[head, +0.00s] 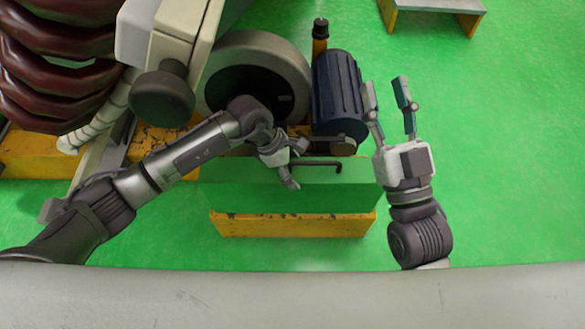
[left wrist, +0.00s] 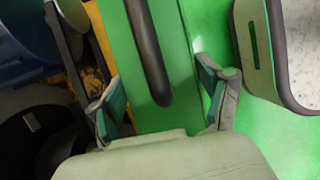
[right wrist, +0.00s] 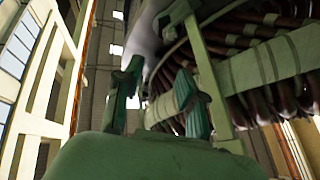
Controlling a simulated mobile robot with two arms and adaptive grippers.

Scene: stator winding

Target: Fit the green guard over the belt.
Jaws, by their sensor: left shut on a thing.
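The green guard (head: 330,196) is a long box with a black bar handle (head: 318,163) on top. It shows above the front of the yellow base, and also fills the middle of the left wrist view (left wrist: 170,112). My left gripper (head: 287,166) is at the guard's top near the handle's left end. Its fingers (left wrist: 165,98) are spread across the guard's width and shut on it. My right gripper (head: 389,95) is open and empty, right of the guard. I cannot tell whether the guard rests on the base.
A large grey wheel (head: 232,62) and a blue motor (head: 337,92) stand behind the guard, on the yellow base (head: 290,226). Dark red coils (head: 60,60) fill the upper left. A yellow-ended bench (head: 437,5) stands at the back right. Green floor is clear on the right.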

